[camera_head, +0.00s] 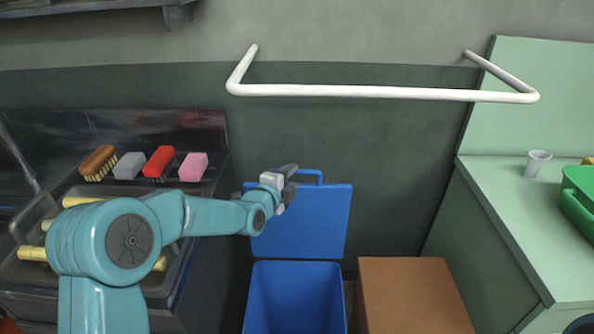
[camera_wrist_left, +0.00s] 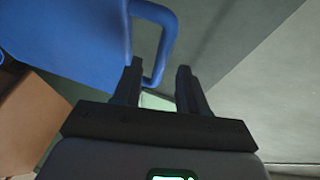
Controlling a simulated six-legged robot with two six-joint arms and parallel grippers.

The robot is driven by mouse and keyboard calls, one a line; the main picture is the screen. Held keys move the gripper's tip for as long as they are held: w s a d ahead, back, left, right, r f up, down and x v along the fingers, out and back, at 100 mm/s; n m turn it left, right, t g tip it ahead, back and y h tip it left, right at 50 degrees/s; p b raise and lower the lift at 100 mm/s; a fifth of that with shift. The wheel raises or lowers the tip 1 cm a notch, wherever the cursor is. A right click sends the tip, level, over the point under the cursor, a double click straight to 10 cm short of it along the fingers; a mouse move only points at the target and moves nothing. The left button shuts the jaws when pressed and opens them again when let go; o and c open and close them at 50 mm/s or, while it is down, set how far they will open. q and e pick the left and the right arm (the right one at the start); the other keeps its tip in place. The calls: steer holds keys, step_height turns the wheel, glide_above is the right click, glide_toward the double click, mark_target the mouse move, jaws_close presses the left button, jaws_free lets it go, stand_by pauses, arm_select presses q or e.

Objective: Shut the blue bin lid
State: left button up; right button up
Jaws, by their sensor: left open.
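The blue bin (camera_head: 294,300) stands on the floor, and its blue lid (camera_head: 318,222) is raised upright at the back, against the dark wall. A blue loop handle (camera_head: 311,173) sticks up from the lid's top edge. My left gripper (camera_head: 290,174) is open at the lid's upper left, beside the handle. In the left wrist view the lid (camera_wrist_left: 75,45) fills the upper left. The handle (camera_wrist_left: 161,47) reaches toward the open left gripper (camera_wrist_left: 158,80), its end near or between the fingertips; I cannot tell if they touch. My right gripper is not in view.
A brown box (camera_head: 410,295) stands right of the bin. A white rail (camera_head: 380,92) sticks out from the wall above. On the left is a dark sink unit with brushes (camera_head: 159,161) and sponges (camera_head: 193,167). A green counter (camera_head: 520,205) holds a cup (camera_head: 537,163) at right.

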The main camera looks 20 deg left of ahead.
mark_target(296, 174)
arm_select(q)
steer(key=x, duration=0.5)
steer(key=shift+r, duration=0.1)
steer(key=shift+c, duration=0.2)
jaws_close()
steer(key=shift+s, duration=0.1)
